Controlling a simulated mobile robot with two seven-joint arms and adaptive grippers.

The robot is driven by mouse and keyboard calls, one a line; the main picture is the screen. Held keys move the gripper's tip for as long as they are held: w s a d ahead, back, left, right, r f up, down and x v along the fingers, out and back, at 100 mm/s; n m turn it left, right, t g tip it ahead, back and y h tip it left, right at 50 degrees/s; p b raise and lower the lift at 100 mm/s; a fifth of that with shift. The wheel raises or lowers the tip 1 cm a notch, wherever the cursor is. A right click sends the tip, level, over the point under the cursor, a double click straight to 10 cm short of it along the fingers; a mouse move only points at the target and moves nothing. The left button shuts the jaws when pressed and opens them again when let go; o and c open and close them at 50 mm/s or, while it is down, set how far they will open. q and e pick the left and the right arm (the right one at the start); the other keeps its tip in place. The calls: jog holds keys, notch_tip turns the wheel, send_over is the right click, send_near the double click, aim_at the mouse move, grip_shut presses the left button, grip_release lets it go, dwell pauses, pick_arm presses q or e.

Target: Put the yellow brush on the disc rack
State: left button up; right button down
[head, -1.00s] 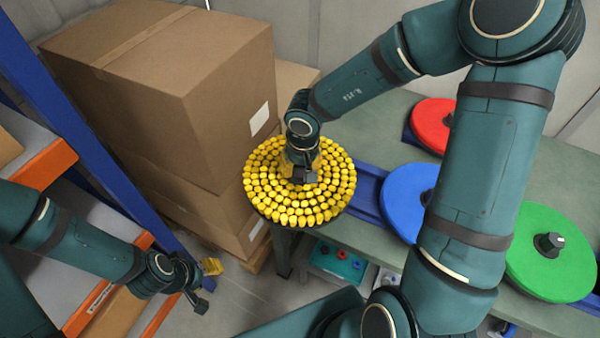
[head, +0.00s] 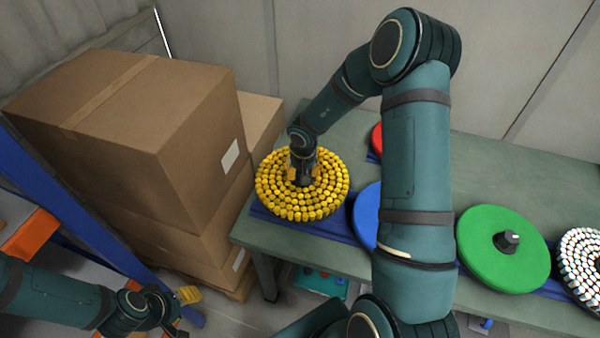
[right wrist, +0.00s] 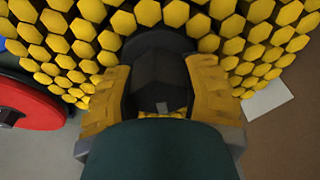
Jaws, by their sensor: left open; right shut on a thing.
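The yellow brush (head: 275,205) is a round disc covered in yellow bristle tufts, with a dark hub. My right gripper (head: 303,178) is shut on the hub from above. In the right wrist view, the yellow fingers of the right gripper (right wrist: 160,95) sit on both sides of the black hub (right wrist: 160,72), with the bristles (right wrist: 75,45) around it. The disc rack (head: 340,228) is a blue rail along the table. The brush is over its left end; I cannot tell whether it touches. My left gripper (head: 180,302) is open and empty at the lower left, away from the table.
To the right on the rack are a blue disc (head: 365,215), partly behind my right arm, a green disc (head: 485,265) and a white brush (head: 580,255). A red disc (head: 376,140) lies behind. Stacked cardboard boxes (head: 190,130) stand close left of the table (head: 330,250).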

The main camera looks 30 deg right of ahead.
pick_arm(q)
notch_tip(320, 180, down, 7)
jog(key=b, duration=0.5)
jog(key=shift+d+r, duration=0.15)
pick_arm(e)
jog(key=shift+f, duration=1.85)
pick_arm(q)
jog(key=shift+r, duration=0.2)
jog(key=shift+r+p, duration=0.65)
jog(key=shift+p, duration=0.05)
jog(key=shift+r+p, duration=0.9)
jog(key=shift+r, duration=0.3)
pick_arm(e)
jog(key=shift+f, duration=1.75)
jog(key=shift+c, duration=2.2)
grip_release()
jog(key=shift+s+f, duration=0.1)
